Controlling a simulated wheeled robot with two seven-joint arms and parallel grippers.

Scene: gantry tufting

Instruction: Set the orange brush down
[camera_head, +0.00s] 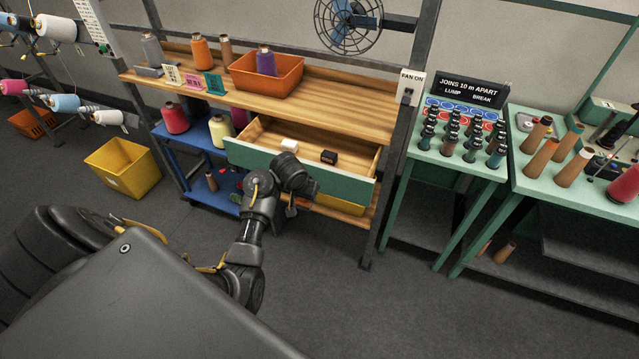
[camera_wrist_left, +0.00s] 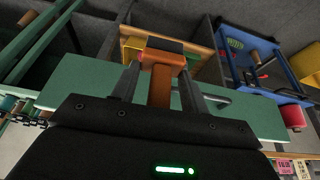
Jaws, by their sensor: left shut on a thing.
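The orange brush (camera_wrist_left: 161,78) is between the two fingers of my left gripper (camera_wrist_left: 159,70) in the left wrist view. Its handle runs from the palm to a wider orange head with a dark edge. In the head view my left gripper (camera_head: 292,208) is low in front of the open drawer's green front (camera_head: 330,178); the brush cannot be made out there. The green drawer front also crosses the left wrist view (camera_wrist_left: 240,118) behind the fingers. My right gripper is in neither view.
The open drawer holds a white block (camera_head: 289,145) and a black block (camera_head: 329,157). A wooden shelf (camera_head: 225,93) with an orange bin (camera_head: 266,75) is above it. A blue rack (camera_head: 182,150) stands left, green tables (camera_head: 455,165) right. The floor in front is clear.

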